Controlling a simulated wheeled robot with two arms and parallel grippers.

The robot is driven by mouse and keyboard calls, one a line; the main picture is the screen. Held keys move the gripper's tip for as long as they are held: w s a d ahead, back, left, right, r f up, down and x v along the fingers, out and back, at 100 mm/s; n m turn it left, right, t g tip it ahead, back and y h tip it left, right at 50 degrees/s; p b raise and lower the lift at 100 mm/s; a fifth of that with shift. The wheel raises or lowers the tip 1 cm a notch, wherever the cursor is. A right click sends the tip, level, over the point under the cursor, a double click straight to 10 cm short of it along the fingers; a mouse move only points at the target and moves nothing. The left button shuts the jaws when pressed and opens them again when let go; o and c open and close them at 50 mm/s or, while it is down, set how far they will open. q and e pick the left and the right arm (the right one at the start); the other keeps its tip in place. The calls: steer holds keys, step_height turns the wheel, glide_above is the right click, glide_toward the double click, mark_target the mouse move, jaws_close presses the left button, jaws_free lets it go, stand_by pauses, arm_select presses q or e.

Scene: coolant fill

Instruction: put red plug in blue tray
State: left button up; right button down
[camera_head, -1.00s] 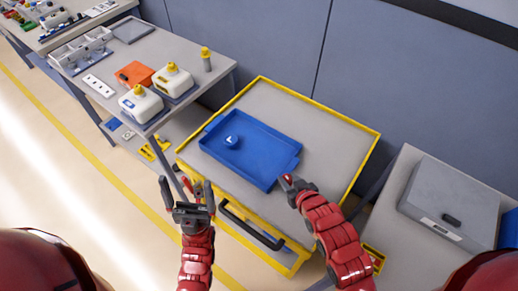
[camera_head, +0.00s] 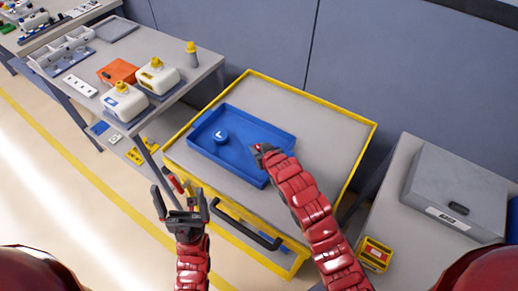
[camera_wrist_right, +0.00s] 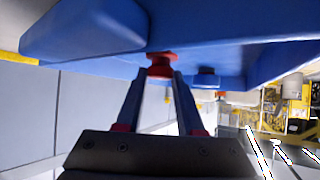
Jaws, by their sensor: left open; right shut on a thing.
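The blue tray (camera_head: 282,136) lies on the grey top of the yellow-edged cart. A round blue cap (camera_head: 220,136) with a white mark sits in its left part. My right gripper (camera_head: 262,150) reaches over the tray's right part. In the right wrist view, its two fingers are shut on the red plug (camera_wrist_right: 161,66), with the blue tray (camera_wrist_right: 215,32) close by. The plug is hard to make out in the head view; I cannot tell whether it touches the tray. My left gripper (camera_head: 182,202) is open and empty, in front of the cart's near left edge.
The cart (camera_head: 325,135) has a black handle (camera_head: 247,225) on its near side. The left table holds two white bottles with yellow caps (camera_head: 155,76) and an orange item (camera_head: 117,72). A grey case (camera_head: 455,190) lies on the right table. The cart top behind the tray is clear.

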steer(key=shift+f, duration=0.1)
steer(key=shift+f, duration=0.15)
steer(key=c, duration=0.5)
jaws_free()
